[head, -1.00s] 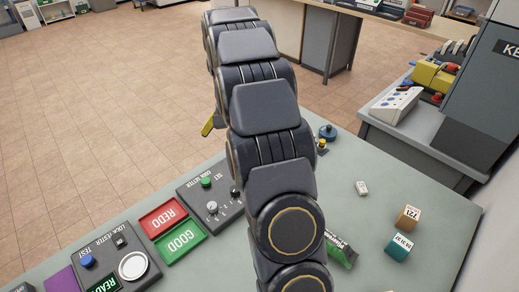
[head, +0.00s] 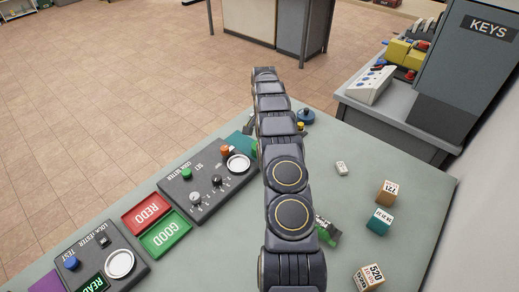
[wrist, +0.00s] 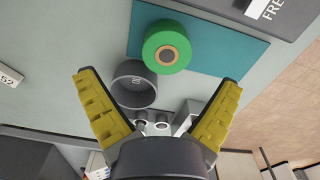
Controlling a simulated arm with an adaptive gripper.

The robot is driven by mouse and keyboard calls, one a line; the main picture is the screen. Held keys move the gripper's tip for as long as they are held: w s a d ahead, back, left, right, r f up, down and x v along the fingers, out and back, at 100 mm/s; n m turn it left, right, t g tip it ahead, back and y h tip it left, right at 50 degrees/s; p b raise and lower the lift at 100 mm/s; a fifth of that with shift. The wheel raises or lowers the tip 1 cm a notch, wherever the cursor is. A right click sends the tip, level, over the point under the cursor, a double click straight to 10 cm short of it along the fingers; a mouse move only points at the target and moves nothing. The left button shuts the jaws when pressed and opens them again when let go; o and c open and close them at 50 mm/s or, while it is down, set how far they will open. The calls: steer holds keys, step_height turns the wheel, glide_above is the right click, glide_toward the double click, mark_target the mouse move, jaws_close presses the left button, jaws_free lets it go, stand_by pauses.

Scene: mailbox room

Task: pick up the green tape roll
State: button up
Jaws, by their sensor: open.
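The green tape roll (wrist: 167,47) sits on a teal mat (wrist: 215,50) in the wrist view, its flat face with a brown core turned to the camera. My gripper (wrist: 158,78) is open and empty, its two yellow fingers spread wide. The roll lies ahead of the fingertips, roughly centred between them and not touching either. In the head view my arm covers the gripper and most of the roll's surroundings; a piece of the teal mat (head: 243,126) shows at the arm's left.
A round grey cup-like container (wrist: 134,84) stands beside the roll, between the fingers in the picture. In the head view a code setter box (head: 205,181) and red and green trays (head: 147,208) lie left of my arm. Small tagged blocks (head: 379,221) stand on the right.

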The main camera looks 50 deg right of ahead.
steer(key=f, duration=0.5)
steer(key=shift+w+a, duration=0.3)
steer(key=shift+r, duration=0.1)
steer(key=c, duration=1.2)
